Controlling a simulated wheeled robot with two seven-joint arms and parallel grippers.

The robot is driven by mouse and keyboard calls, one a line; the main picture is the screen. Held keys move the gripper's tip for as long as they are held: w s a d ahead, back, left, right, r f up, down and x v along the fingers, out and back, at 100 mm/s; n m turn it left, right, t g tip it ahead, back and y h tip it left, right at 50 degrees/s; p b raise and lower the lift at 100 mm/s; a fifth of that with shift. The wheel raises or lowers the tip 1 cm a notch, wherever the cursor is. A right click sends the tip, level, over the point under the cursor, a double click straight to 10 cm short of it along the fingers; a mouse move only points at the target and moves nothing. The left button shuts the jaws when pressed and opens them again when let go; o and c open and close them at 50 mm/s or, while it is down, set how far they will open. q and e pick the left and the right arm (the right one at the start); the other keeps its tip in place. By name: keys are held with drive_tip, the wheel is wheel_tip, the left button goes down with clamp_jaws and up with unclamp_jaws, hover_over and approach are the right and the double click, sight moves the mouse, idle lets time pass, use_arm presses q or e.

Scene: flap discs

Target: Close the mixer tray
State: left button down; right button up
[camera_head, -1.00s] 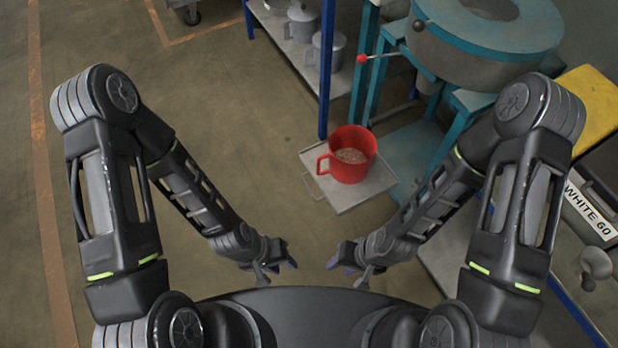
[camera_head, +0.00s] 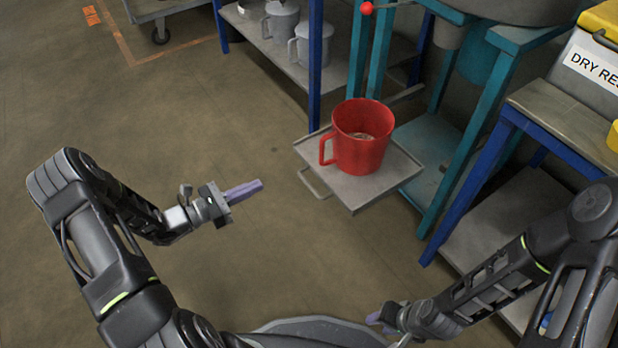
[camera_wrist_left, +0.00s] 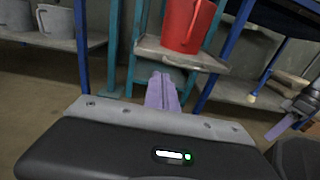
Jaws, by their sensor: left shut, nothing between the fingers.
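The mixer tray (camera_head: 395,182) is a flat grey metal plate that sticks out in front of the teal mixer stand, with a wire handle (camera_head: 314,184) at its near left edge. A red jug (camera_head: 362,143) with reddish-brown contents stands upright on it. My left gripper (camera_head: 259,186) is shut and empty, to the left of the handle and apart from it. In the left wrist view its purple fingers (camera_wrist_left: 162,92) lie together below the tray (camera_wrist_left: 150,45). My right gripper (camera_head: 372,318) is low at the bottom of the head view, away from the tray; its finger opening is unclear.
A blue-framed shelf (camera_head: 314,70) with grey jugs (camera_head: 281,22) stands behind the tray. A blue-legged table (camera_head: 566,118) with a labelled yellow-lidded container is at the right. The floor (camera_head: 240,140) left of the tray is clear.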

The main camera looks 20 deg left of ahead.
sight(303, 157)
use_arm(q)
drive_tip(key=shift+w+a+r+t, duration=0.15)
drive_tip(key=shift+a+t, duration=0.05)
drive_tip(key=shift+a, duration=0.15)
drive_tip(key=shift+w+a+r+t, duration=0.1)
drive_tip(key=shift+w+a+t, duration=0.1)
drive_tip(key=shift+a, duration=0.1)
use_arm(e)
drive_tip(key=shift+f, duration=0.2)
